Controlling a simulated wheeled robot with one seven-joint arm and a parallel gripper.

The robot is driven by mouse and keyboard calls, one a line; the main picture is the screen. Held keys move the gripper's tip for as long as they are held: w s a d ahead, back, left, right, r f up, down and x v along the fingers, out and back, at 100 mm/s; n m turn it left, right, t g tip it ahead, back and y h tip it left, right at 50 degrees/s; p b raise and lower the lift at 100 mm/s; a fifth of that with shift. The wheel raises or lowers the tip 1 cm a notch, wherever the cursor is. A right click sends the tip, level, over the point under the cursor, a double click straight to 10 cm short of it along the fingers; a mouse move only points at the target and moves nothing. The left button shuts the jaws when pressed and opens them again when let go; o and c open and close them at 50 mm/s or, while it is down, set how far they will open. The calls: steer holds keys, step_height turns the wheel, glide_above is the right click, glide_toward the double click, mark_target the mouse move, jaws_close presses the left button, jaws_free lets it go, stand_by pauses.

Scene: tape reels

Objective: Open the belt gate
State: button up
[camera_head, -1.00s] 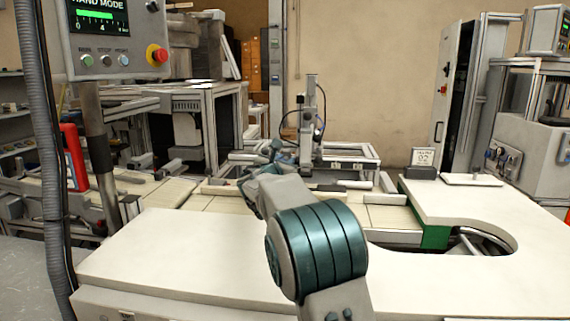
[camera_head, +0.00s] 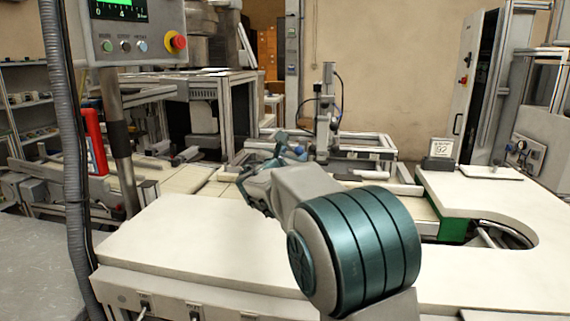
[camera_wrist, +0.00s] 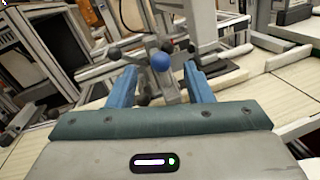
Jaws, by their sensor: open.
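My gripper (camera_wrist: 160,68) is open, with a blue finger at each side in the wrist view. A round blue knob (camera_wrist: 160,61) shows between the fingertips in that view, with dark knobs and grey metal bars around it. I cannot tell whether the blue knob is between the fingers or just beyond them. It seems to belong to the belt gate, but the gate's shape is not clear. In the head view my arm reaches over the pale belt (camera_head: 205,188), and my wrist and arm largely hide the gripper and the gate.
A white worktop (camera_head: 190,240) lies in front, with a curved cutout at its right. A control panel (camera_head: 135,28) with a red stop button stands at upper left. A metal post fixture (camera_head: 327,110) rises behind the belt. A small sign (camera_head: 441,148) stands at right.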

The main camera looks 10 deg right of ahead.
steer(key=v, duration=0.6)
steer(key=shift+s, duration=0.15)
